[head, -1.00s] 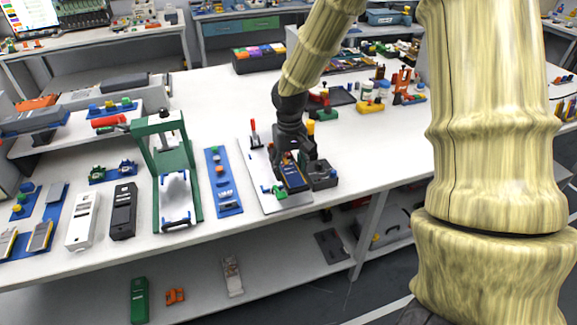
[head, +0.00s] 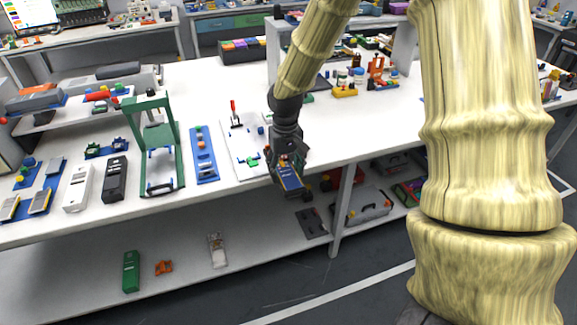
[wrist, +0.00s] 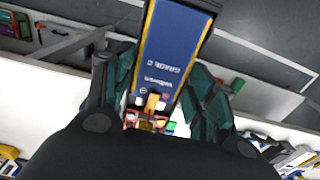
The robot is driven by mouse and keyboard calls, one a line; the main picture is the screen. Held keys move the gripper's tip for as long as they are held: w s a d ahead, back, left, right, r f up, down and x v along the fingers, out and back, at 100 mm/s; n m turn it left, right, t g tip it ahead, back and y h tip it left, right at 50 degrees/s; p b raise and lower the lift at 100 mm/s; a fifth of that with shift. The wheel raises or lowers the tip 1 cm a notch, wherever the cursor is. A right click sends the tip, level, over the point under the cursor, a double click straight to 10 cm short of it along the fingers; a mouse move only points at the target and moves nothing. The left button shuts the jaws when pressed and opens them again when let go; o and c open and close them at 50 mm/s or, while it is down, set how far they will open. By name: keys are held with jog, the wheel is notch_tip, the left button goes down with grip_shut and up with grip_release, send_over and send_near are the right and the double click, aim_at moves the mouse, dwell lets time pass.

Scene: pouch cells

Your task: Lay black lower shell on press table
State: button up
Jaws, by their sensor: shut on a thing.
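A black shell-like case (head: 115,179) lies flat on the bench, between a white case (head: 80,186) and the green press. I cannot tell for sure that it is the lower shell. The green press (head: 172,130) stands upright, with a pale plate (head: 160,170) on its table under the frame. My gripper (head: 287,165) is at the bench's front edge, well right of the press. It is shut on a blue-faced pack (head: 290,178) with yellow edges. In the wrist view the pack (wrist: 165,55), lettered "GRADE C", sits between the fingers; its far end is dark.
A blue strip of small parts (head: 204,158) and a white board with a red-handled clamp (head: 235,118) lie between press and gripper. Blue trays (head: 40,190) are at the left. The lower shelf (head: 180,240) holds a green case (head: 131,270) and an orange part (head: 163,267).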

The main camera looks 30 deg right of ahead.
jog(key=s+a+f+n, duration=0.1)
jog(key=a+f+n, duration=0.1)
jog(key=a+f, duration=1.3)
jog(key=a, duration=0.3)
jog(key=shift+a+f+n, duration=0.15)
jog(key=shift+a+n, duration=0.15)
jog(key=shift+a, duration=0.05)
jog(key=shift+s, duration=0.15)
